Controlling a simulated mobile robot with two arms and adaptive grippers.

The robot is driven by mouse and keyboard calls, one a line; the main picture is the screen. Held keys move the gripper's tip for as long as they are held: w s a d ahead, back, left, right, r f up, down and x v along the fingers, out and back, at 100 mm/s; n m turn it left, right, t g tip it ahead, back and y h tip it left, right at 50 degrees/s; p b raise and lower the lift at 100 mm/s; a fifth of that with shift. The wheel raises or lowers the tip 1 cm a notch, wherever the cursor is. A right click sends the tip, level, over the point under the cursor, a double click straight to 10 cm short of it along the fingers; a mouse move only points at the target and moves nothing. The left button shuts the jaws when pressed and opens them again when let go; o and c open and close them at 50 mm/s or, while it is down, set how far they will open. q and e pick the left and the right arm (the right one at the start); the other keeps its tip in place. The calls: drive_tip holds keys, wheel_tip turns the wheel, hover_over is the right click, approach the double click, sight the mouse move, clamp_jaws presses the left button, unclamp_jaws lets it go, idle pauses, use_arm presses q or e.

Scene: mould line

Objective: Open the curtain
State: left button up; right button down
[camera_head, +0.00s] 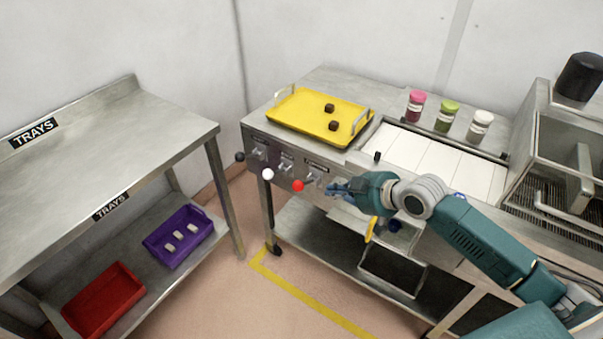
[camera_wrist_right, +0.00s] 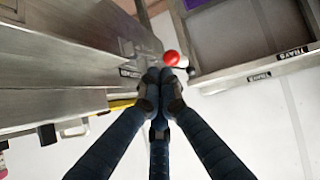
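A row of levers sits on the front panel of the steel mould table. The lever with the red ball knob (camera_head: 297,186) is the rightmost, under a small black label (camera_head: 317,164) too small to read surely. The red knob (camera_wrist_right: 171,58) also shows in the right wrist view, just beyond the fingertips. My right gripper (camera_head: 331,188) is just right of the red knob, apart from it. In the wrist view its fingers (camera_wrist_right: 158,74) are together with nothing seen between them. No curtain can be made out for certain. My left gripper is not in view.
A white knob (camera_head: 268,174) and a black knob (camera_head: 240,157) stand left of the red one. A yellow tray (camera_head: 293,118) with two dark pieces lies above the levers. A steel trays table (camera_head: 150,125) stands left, with floor between.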

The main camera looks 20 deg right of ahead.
wheel_tip(320, 180, up, 8)
drive_tip(key=a+n+y, duration=0.1)
drive_tip(key=a, duration=0.1)
drive_tip(key=shift+s+a+f+n, duration=0.2)
drive_tip(key=shift+s+a+n, duration=0.05)
drive_tip(key=shift+n, duration=0.05)
drive_tip(key=p, duration=0.3)
hover_over(305, 183)
drive_tip(key=s+a, duration=0.3)
drive_tip(key=s, duration=0.1)
wheel_tip(305, 183, down, 9)
drive_tip(key=shift+s+d+f, duration=0.15)
drive_tip(key=shift+d+f, duration=0.05)
drive_tip(key=shift+d, duration=0.05)
